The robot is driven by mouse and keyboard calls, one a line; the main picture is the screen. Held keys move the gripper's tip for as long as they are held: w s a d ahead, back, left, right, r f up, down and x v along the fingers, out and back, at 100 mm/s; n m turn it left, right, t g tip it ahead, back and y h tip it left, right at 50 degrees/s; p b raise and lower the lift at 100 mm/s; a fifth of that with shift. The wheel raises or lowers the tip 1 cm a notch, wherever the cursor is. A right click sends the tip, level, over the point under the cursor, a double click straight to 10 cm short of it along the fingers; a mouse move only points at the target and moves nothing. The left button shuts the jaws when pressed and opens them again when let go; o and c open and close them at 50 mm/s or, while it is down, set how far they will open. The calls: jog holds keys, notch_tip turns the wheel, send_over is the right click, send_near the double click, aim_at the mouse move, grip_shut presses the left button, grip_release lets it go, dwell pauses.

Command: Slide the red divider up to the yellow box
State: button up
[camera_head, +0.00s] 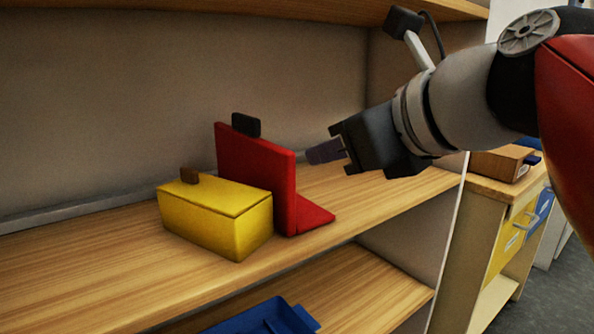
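The red divider (258,166) stands upright on the wooden shelf, with a flat foot reaching out to its right and a black block on its top edge. The yellow box (216,216) sits just left of it and in front, with a small brown knob on its lid. The box hides the lower left part of the divider; I cannot tell whether the two touch. My gripper (325,152) is to the right of the divider, above its foot, pointing left. It looks apart from the divider. Its fingers are seen from the side, so their gap does not show.
The wooden shelf (90,280) has free room left of the box and to the right. A back wall (110,110) stands behind. A blue tray (268,318) is on the lower shelf. A cabinet (480,215) with a brown box (500,163) stands at the right.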

jog(key=s+d+f+n+g+h, duration=0.1)
jog(key=s+d+f+n+h, duration=0.1)
jog(key=f+n, duration=0.7)
jog(key=s+d+f+n+g+h, duration=0.2)
jog(key=d+f+n, duration=0.3)
jog(key=f+n, duration=0.4)
jog(key=s+d+f+n+g+h, duration=0.2)
jog(key=f+n, duration=0.7)
jog(key=f, duration=0.6)
jog(key=shift+s+d+h, duration=0.6)
jog(key=shift+s+d, duration=0.1)
jog(key=shift+s, duration=0.2)
